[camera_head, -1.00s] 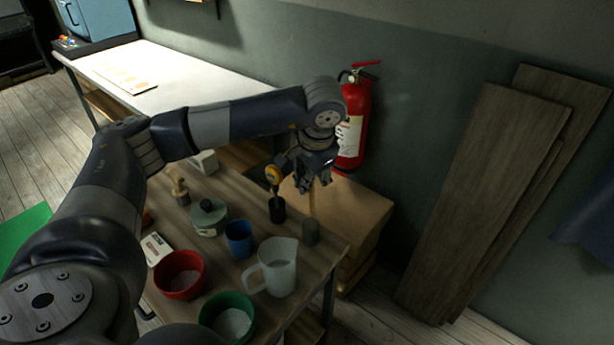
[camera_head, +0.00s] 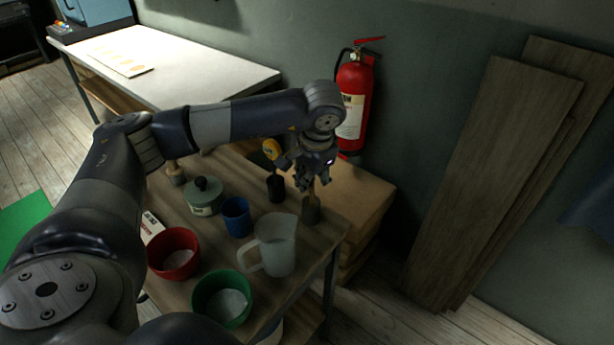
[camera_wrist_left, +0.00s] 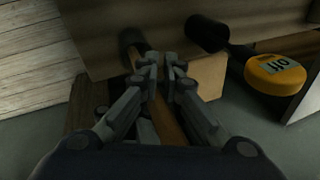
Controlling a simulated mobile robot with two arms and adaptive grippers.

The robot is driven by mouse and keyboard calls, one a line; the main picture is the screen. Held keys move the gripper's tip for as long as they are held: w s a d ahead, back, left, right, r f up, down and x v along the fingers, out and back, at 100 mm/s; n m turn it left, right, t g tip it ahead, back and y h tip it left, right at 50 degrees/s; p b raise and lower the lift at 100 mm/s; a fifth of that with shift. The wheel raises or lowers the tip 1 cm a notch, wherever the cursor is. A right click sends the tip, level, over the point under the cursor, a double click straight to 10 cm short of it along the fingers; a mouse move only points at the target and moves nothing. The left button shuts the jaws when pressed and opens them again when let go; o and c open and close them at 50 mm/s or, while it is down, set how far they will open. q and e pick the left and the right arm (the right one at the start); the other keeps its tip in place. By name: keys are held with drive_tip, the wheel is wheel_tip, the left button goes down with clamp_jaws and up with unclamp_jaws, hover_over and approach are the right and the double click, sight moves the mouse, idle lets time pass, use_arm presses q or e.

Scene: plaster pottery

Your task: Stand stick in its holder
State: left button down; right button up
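My left gripper (camera_head: 310,180) is shut on a brown wooden stick (camera_head: 311,193), above the right end of the wooden table. In the left wrist view the fingers (camera_wrist_left: 160,75) close around the stick (camera_wrist_left: 168,122), which runs away from the camera. The stick's lower end is at the dark grey cylindrical holder (camera_head: 311,212), which also shows in the left wrist view (camera_wrist_left: 130,38). The stick looks nearly upright over the holder. I cannot tell how deep its end sits inside. My right gripper is not in view.
A clear jug (camera_head: 278,246), blue cup (camera_head: 236,217), lidded green pot (camera_head: 203,199), red bowl (camera_head: 160,258) and green bowl (camera_head: 205,304) share the table. A fire extinguisher (camera_head: 352,105) hangs behind.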

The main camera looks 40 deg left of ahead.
use_arm(q)
drive_tip(key=shift+f, duration=0.15)
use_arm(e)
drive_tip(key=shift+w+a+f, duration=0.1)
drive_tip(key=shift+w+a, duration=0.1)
use_arm(q)
drive_tip(key=c, duration=1.1)
unclamp_jaws()
drive_tip(key=v, duration=1.2)
drive_tip(key=shift+d, duration=0.1)
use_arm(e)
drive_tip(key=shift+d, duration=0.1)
